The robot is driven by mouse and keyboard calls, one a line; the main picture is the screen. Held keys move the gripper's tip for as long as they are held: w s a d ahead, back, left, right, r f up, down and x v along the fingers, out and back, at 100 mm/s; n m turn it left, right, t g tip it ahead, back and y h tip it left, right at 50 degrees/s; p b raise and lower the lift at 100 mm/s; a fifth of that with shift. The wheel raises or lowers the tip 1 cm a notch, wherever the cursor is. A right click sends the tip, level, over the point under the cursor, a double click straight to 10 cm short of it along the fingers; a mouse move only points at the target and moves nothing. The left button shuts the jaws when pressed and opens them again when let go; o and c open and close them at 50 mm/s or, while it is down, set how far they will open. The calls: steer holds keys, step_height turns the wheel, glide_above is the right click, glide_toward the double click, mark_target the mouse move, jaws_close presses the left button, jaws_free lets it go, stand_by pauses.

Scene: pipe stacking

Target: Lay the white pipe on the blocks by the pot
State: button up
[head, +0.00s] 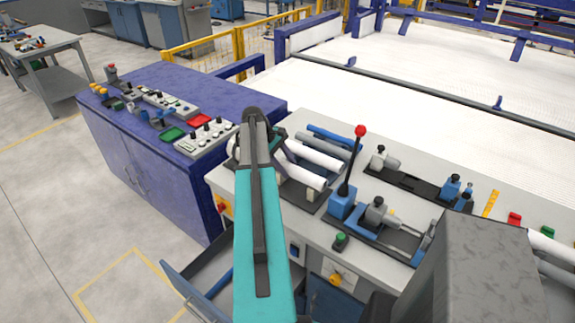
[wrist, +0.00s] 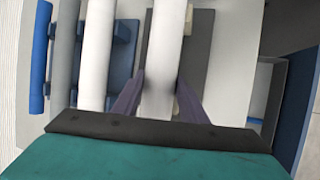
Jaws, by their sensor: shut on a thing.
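My gripper (wrist: 163,105) is shut on a white pipe (wrist: 165,55), one finger on each side of it. The held pipe lies over a dark plate (wrist: 199,60) with cream blocks (wrist: 189,15) at its far end. I cannot tell whether the pipe touches the blocks. In the head view the white pipe (head: 305,177) sticks out to the right from behind my arm, above a cream block (head: 312,195). My fingertips are hidden there by my arm. I cannot make out a pot.
A second white pipe (wrist: 97,50), a grey pipe (wrist: 66,60) and a blue pipe (wrist: 39,60) lie alongside, to the left in the wrist view. A red-knobbed lever (head: 360,131) stands right of the pipes. A purple cabinet (head: 165,185) stands at left.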

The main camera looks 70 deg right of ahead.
steer(key=o, duration=1.2)
steer(key=b+v, duration=0.3)
steer(key=v, duration=1)
steer(key=shift+w+r+b, duration=0.15)
steer(key=shift+r+b, duration=0.15)
